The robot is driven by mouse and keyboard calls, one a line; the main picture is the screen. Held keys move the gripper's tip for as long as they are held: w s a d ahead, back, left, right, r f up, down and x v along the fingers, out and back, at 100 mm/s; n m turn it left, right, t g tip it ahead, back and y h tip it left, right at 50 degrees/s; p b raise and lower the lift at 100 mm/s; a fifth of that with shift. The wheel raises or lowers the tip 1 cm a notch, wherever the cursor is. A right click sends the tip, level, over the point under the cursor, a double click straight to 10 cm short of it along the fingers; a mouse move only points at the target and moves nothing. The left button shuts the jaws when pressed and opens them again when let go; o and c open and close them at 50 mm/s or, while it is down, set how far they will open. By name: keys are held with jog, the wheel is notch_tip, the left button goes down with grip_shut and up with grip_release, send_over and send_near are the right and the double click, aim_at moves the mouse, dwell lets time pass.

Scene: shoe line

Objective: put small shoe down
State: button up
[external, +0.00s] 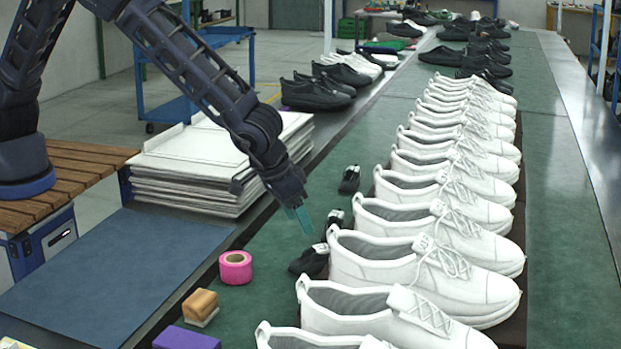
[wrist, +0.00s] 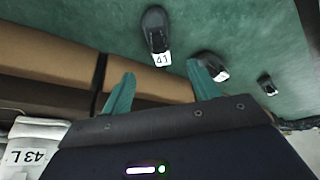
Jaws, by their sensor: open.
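Several small black shoes stand on the green bench top, in a loose row left of the white shoes. In the external view one is farther back (external: 349,181), one is just right of my fingertips (external: 334,221), and one is nearer the camera (external: 310,262). My gripper (external: 304,220) points down over the bench beside them. In the wrist view my gripper (wrist: 163,88) has its two teal fingers apart with nothing between them. Ahead of the fingers is a small black shoe with a white "41" tag (wrist: 155,28); another (wrist: 212,66) is partly behind the right finger.
A long row of large white shoes (external: 450,205) fills the bench to the right. A pink tape roll (external: 236,267), a tan block (external: 200,305) and a purple block (external: 186,339) lie at front left. A stack of white boards (external: 215,165) is behind my arm. A blue mat (external: 110,270) is bare.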

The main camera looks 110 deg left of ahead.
jog(key=s+a+r+m+h, duration=0.2)
jog(key=s+r+m+h, duration=0.15)
jog(key=s+r, duration=2.35)
jog(key=s+r+m, duration=0.2)
jog(key=s+r, duration=0.1)
jog(key=s, duration=1.1)
jog(key=s+d+r+m+t, duration=0.1)
jog(key=s+r+m, duration=0.2)
jog(key=s, duration=1.1)
jog(key=shift+s+d+r, duration=0.2)
jog(key=shift+s+d, duration=0.05)
jog(key=shift+s, duration=0.1)
jog(key=shift+o, duration=0.6)
jog(key=shift+m, duration=0.25)
